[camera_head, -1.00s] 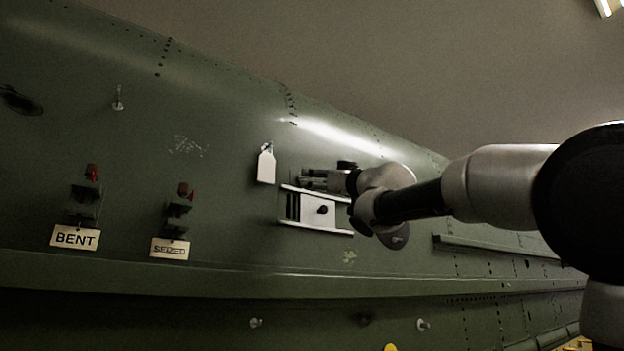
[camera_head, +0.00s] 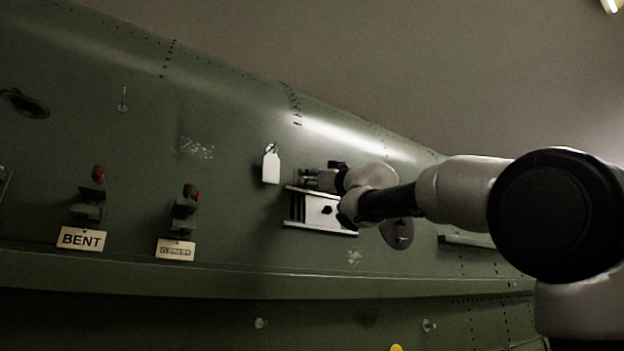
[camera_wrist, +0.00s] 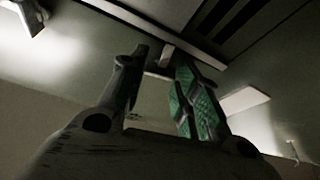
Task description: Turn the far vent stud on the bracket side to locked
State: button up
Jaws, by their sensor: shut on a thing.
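The vent (camera_head: 318,225) is a pale plate with dark slots on its left part and a dark knob (camera_head: 327,210) on its face, fixed to the green fuselage skin. My gripper (camera_head: 308,178) is at the vent's upper edge. In the wrist view its two green-padded fingers (camera_wrist: 162,58) close around a small pale piece (camera_wrist: 167,52) at the edge of the vent frame. I take this piece for a vent stud. It is mostly hidden by the fingers, and its turn position cannot be read.
A blank white tag (camera_head: 270,167) hangs just left of the vent. Further left are two dark brackets with red tops, one above a BENT tag (camera_head: 81,239), the other above a second tag (camera_head: 175,250), hard to read. A ledge (camera_head: 250,283) runs below. A dark round disc (camera_head: 397,233) is right of the vent.

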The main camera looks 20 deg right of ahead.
jog(key=m+h, duration=0.1)
jog(key=m, duration=0.2)
jog(key=shift+a+r+m+t+h, duration=0.1)
jog(key=shift+m+t+h, duration=0.2)
jog(key=shift+t+h, duration=0.1)
jog(key=o, duration=1)
jog(key=v, duration=1.2)
